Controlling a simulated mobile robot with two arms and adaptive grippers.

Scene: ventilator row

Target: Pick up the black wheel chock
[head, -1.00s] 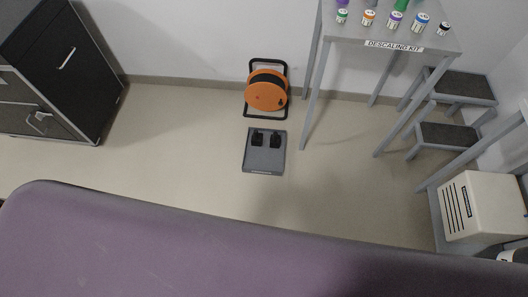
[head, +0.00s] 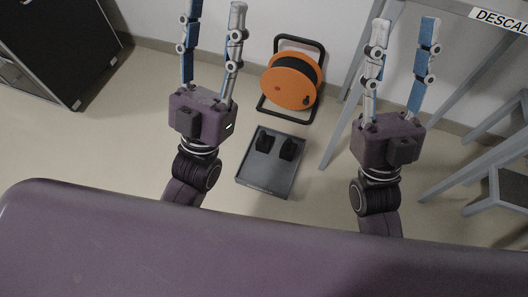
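Two small black wheel chocks lie side by side in a grey tray (head: 262,180) on the floor. The left chock (head: 265,143) and the right chock (head: 288,150) sit in the tray's far half. My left gripper (head: 212,10) is open and empty, up and to the left of the tray in the picture. My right gripper (head: 404,28) is open and empty, up and to the right of the tray. Neither gripper touches a chock. Both chocks show between my two arms, unhidden.
An orange cable reel (head: 288,88) on a black frame stands just behind the tray. A grey table leg (head: 343,120) is to the right, partly behind my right gripper. A black cabinet (head: 75,40) is at upper left. Floor left of the tray is clear.

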